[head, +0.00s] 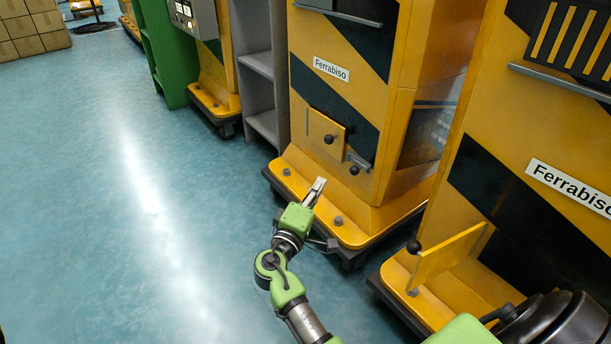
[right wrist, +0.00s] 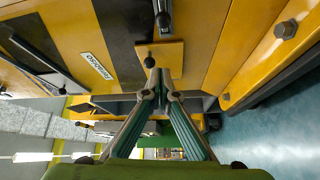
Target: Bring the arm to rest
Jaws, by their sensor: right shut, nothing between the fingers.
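My right gripper (head: 318,188) is shut and empty. Its green arm comes up from the bottom of the head view, and the fingertips are over the base edge of the middle Ferrabiso machine (head: 375,195). A small yellow gate panel (head: 326,138) with a black knob (head: 328,139) is on that machine, beyond the fingertips. A second black knob (head: 354,170) sits lower right of it. In the right wrist view, the fingers (right wrist: 159,82) meet at their tips, with the yellow panel (right wrist: 174,52) behind them. My left gripper is not in view.
A nearer Ferrabiso machine (head: 540,150) stands at the right, with an opened yellow flap (head: 447,256) and black knob (head: 414,246). Grey shelves (head: 262,65) and a green rack (head: 163,50) stand behind. The blue floor (head: 110,200) at left is clear. Boxes (head: 30,30) stand far left.

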